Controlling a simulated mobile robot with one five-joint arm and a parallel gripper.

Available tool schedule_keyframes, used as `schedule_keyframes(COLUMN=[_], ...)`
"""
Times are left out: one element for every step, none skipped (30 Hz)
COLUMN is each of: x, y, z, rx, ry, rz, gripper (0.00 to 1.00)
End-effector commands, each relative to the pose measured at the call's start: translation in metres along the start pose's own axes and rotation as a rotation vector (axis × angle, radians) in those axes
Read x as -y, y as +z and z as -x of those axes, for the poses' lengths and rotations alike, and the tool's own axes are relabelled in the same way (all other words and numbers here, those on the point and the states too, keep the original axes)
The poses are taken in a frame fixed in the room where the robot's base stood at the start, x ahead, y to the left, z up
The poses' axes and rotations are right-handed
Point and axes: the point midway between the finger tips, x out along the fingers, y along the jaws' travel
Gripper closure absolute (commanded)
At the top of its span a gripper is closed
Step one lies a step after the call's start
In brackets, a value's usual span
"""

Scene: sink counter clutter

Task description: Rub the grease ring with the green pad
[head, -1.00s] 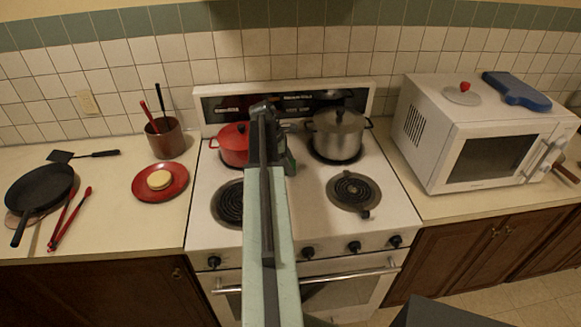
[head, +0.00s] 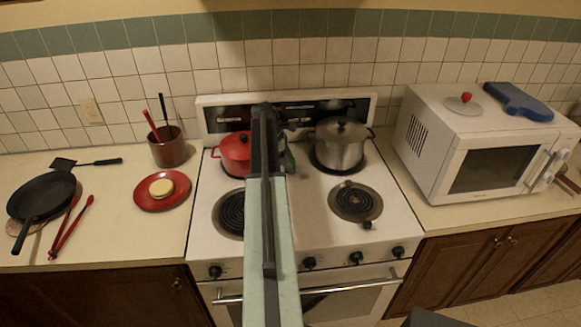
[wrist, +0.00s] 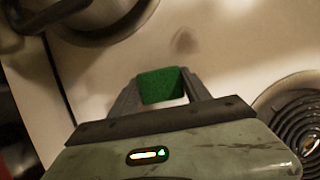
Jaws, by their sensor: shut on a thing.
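My gripper (wrist: 162,88) is shut on the green pad (wrist: 162,84), which sits between its two fingertips in the wrist view. The pad is over the white stove top (wrist: 235,45); I cannot tell whether it touches the surface. A faint brownish smudge (wrist: 185,42) lies on the stove top just beyond the pad, apart from it in the picture; it looks like the grease mark, though its ring shape is not clear. In the head view my arm hides the smudge and most of my gripper, between the two pots.
A red pot (head: 234,148) and a steel pot (head: 339,146) stand on the back burners. The front burners (head: 355,202) are bare. A microwave (head: 480,150) is on the right; a red plate (head: 162,200), pan (head: 40,198) and tongs (head: 70,228) are on the left counter.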

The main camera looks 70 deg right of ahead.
Motion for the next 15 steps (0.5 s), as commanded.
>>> schedule_keyframes(x=[-0.004,-0.004,-0.004,-0.003,-0.003,-0.003,-0.003,-0.003,-0.003,-0.003,-0.003,-0.003,-0.003,-0.003,-0.003], y=[0.000,0.000,0.000,0.000,0.000,0.000,0.000,0.000,0.000,0.001,0.002,0.003,0.004,0.005,0.008], z=[0.001,0.001,0.001,0.000,0.000,0.000,0.000,0.001,0.001,0.002,0.004,0.007,0.010,0.014,0.019], rx=[0.000,0.000,0.000,0.000,0.000,0.001,0.001,0.001,0.001,0.001,0.001,0.001,0.001,0.001,0.001], ry=[0.000,0.000,0.000,0.000,0.000,0.000,0.000,0.000,-0.001,-0.001,-0.001,-0.001,-0.001,-0.001,-0.001], rz=[0.000,0.000,0.000,0.000,0.000,0.000,0.000,0.000,0.000,0.000,0.000,0.000,0.000,0.000,0.000], gripper=[0.77,0.77,0.77,0.77,0.77,0.77,0.77,0.77,0.77,0.77,0.77,0.77,0.77,0.77,0.77])
